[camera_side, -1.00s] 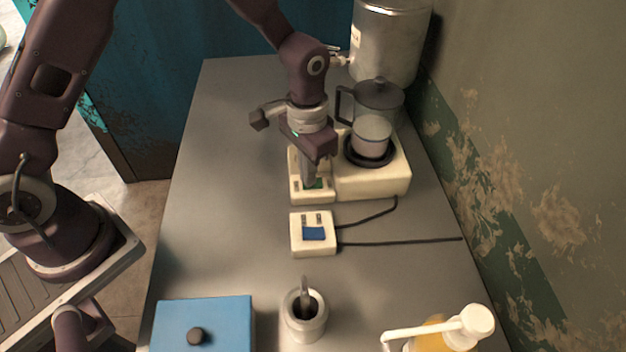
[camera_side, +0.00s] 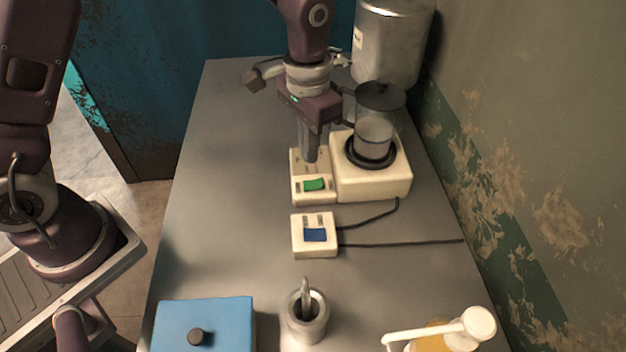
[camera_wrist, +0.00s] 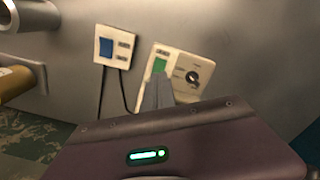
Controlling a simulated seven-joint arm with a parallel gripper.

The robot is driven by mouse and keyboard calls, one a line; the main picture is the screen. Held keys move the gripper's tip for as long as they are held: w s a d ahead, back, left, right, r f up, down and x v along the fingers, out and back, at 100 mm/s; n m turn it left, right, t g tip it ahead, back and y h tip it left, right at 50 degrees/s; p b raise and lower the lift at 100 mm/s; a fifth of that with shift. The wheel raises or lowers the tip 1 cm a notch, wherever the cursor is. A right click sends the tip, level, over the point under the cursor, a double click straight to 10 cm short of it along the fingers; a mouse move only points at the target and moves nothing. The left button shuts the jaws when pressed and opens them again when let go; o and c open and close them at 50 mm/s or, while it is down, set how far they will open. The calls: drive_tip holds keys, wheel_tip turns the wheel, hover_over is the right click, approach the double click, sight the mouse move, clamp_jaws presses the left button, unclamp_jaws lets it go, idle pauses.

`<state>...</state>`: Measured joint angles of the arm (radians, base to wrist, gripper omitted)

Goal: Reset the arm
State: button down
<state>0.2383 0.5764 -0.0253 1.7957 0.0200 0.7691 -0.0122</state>
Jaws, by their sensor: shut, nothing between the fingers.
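My gripper (camera_side: 309,155) is shut and empty, pointing down above the cream control panel of the hot plate (camera_side: 372,184). Its fingertips are just behind the green switch (camera_side: 314,184) and look apart from it in the side view. In the wrist view the shut fingers (camera_wrist: 157,92) show in front of the panel, close to the green switch (camera_wrist: 159,65). A dial (camera_wrist: 193,76) sits on the panel beside the switch.
A cream box with a blue switch (camera_side: 315,236) and cables lies in front. A blue lidded box (camera_side: 235,318), a utensil pot (camera_side: 307,330) and a pump bottle (camera_side: 470,325) stand nearer. The table's left side is clear.

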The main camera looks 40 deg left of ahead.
drive_tip(key=s+a+r+n+t, duration=0.1)
drive_tip(key=s+a+r+t, duration=0.15)
drive_tip(key=s+r, duration=0.35)
drive_tip(key=s+a+r+n+t, duration=0.1)
drive_tip(key=s+a+r, duration=0.3)
drive_tip(key=r, duration=0.5)
drive_tip(key=s+a+r+n+t, duration=0.1)
drive_tip(key=s+a+t, duration=0.1)
drive_tip(key=s, duration=1)
drive_tip(key=shift+s+a+r, duration=0.2)
drive_tip(key=shift+a, duration=0.5)
